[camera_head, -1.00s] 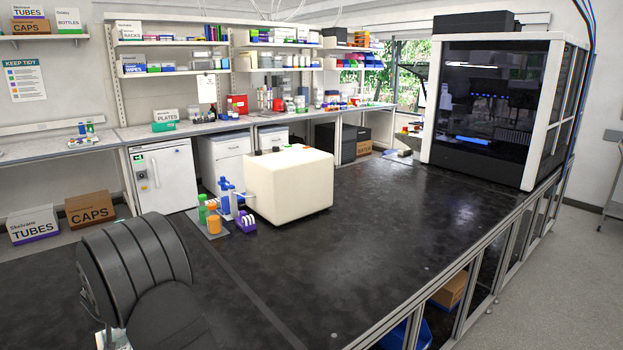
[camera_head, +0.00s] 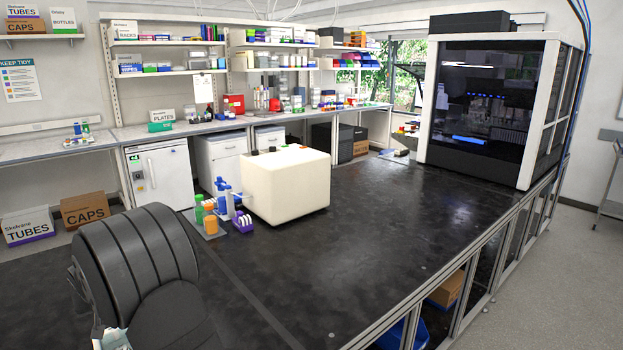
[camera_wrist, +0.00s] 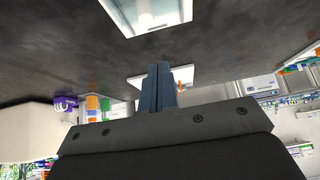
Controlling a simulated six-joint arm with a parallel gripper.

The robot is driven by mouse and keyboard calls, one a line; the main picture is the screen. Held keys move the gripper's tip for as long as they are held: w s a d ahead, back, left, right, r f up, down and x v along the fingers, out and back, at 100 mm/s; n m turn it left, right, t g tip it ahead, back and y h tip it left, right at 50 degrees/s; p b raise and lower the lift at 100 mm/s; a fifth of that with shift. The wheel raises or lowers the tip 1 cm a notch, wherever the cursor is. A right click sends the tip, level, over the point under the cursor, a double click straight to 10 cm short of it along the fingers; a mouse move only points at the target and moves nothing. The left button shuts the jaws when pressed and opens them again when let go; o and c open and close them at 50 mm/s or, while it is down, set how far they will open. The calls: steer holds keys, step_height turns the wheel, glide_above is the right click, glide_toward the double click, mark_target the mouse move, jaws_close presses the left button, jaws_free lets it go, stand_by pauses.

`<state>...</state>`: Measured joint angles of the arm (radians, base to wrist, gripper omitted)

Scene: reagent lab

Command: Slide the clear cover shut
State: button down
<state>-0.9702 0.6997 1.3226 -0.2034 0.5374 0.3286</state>
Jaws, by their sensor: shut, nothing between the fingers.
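My gripper (camera_wrist: 158,72) shows in the wrist view with its two dark blue-grey fingers pressed together and nothing between them. Beyond the fingertips, at the top edge, is a white-framed thing (camera_wrist: 122,8) with a pale, glassy pane; it may be the clear cover, but it is cut off and I cannot tell how far open it is. A gap of dark bench shows between it and the fingertips in the picture. In the head view my dark arm fills the lower left and hides the gripper. A pale object (camera_head: 112,338) shows only partly beside it.
A cream block (camera_head: 287,190) stands on the black bench (camera_head: 370,240), with a small rack of coloured bottles (camera_head: 215,215) at its left. A glass-fronted machine (camera_head: 490,110) stands at the back right. A white plate (camera_wrist: 185,76) shows partly behind the fingers. The bench centre is clear.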

steer(key=c, duration=2.1)
jaws_free()
